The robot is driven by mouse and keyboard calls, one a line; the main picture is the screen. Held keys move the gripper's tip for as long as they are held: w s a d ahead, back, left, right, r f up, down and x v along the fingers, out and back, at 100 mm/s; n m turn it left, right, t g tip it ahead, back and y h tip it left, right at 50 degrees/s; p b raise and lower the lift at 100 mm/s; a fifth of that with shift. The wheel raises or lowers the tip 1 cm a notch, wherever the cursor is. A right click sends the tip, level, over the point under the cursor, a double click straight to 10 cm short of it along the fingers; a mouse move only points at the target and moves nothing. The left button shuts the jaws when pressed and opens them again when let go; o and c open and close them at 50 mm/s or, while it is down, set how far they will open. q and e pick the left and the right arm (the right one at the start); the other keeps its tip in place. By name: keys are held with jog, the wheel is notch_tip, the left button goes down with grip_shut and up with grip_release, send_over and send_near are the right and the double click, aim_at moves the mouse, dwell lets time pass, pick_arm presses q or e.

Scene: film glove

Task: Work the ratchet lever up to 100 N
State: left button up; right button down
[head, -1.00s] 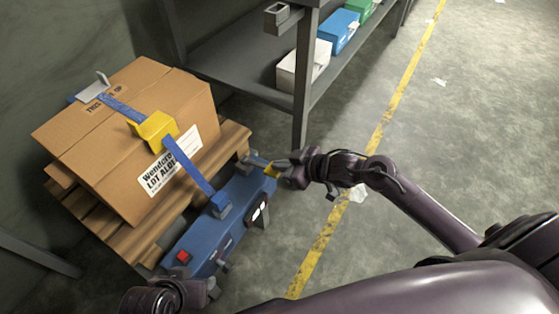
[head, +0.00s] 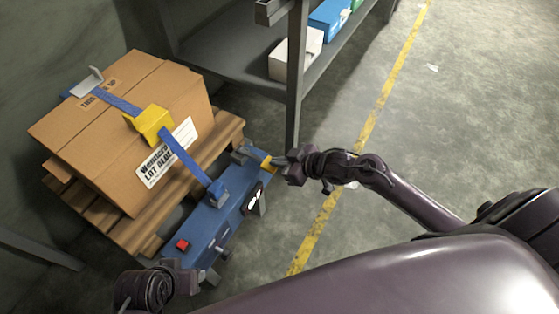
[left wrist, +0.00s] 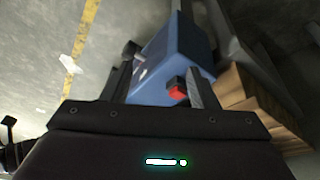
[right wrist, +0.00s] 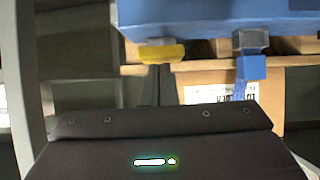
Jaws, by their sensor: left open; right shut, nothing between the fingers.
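The blue ratchet unit (head: 215,222) lies along the front of the pallet, with a red button (head: 182,245) and a dark gauge (head: 255,199) whose reading is too small to tell. A yellow-ended lever (head: 269,164) sticks out at its far end. My right gripper (head: 281,162) is shut and empty, its fingertips at the yellow end; I cannot tell whether they touch. The yellow grip also shows above its fingers in the right wrist view (right wrist: 162,53). My left gripper (left wrist: 160,85) is open near the unit's close end, with the red button (left wrist: 177,91) between its fingers in the picture.
A strapped cardboard box (head: 130,150) sits on a wooden pallet (head: 230,130), with a yellow piece (head: 151,122) on the blue strap. A shelf (head: 235,65) with boxes stands behind, its post close to my right gripper.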

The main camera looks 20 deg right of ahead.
pick_arm(q)
jog(key=shift+f, duration=0.1)
pick_arm(e)
jog(key=shift+s+f, duration=0.5)
jog(key=shift+f, duration=0.3)
notch_tip(320, 180, up, 6)
jog(key=f+p, duration=0.1)
jog(key=p, duration=0.4)
pick_arm(q)
jog(key=s+a+f+n+g+y+p, duration=0.1)
jog(key=a+f, duration=0.4)
jog(key=f, duration=0.5)
jog(key=shift+s+g+p, duration=0.4)
jog(key=shift+s, duration=0.15)
pick_arm(e)
jog(key=s+d+r, duration=0.3)
jog(key=s+d, duration=0.3)
jog(key=shift+s, duration=0.4)
